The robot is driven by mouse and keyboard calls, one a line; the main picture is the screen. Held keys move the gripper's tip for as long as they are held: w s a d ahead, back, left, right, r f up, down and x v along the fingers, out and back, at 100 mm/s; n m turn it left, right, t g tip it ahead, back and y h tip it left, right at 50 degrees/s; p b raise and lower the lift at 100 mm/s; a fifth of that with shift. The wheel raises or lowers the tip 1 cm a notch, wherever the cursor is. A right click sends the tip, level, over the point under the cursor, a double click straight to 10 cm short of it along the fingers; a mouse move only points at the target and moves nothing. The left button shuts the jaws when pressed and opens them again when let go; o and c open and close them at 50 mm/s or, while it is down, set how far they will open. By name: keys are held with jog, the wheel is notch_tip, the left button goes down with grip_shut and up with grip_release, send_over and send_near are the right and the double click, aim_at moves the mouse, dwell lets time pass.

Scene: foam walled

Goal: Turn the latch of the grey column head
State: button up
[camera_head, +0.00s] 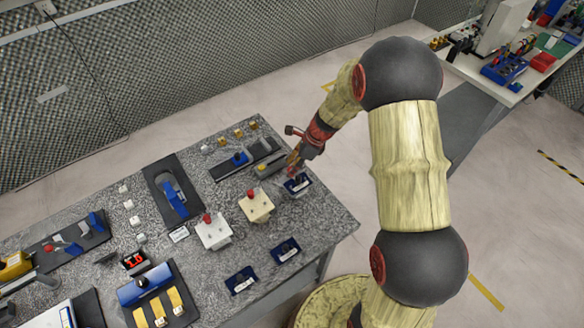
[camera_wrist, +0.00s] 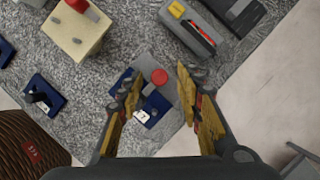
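The grey column head (camera_wrist: 150,62) shows in the wrist view, with a round red knob (camera_wrist: 159,76) on it. My gripper (camera_wrist: 158,84) is open, one finger on each side of the knob in the picture. I cannot tell whether the fingers touch it or how high they are above it. In the head view my gripper (camera_head: 293,167) is over the right part of the table and mostly hides the grey head. A blue plate (camera_wrist: 155,107) with a dark part and a white label lies just below the head in the wrist view; it also shows in the head view (camera_head: 298,187).
A cream block (camera_head: 256,207) and a white block (camera_head: 212,232), each with a red knob, stand to the left on the speckled table (camera_head: 325,225). A grey box with a yellow button (camera_wrist: 190,25) lies close by. Two more blue plates (camera_head: 286,250) (camera_head: 242,281) lie nearer the front.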

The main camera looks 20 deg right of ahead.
jog(key=shift+a+f, duration=0.2)
jog(key=shift+f, duration=0.2)
jog(key=shift+c, duration=0.2)
grip_shut()
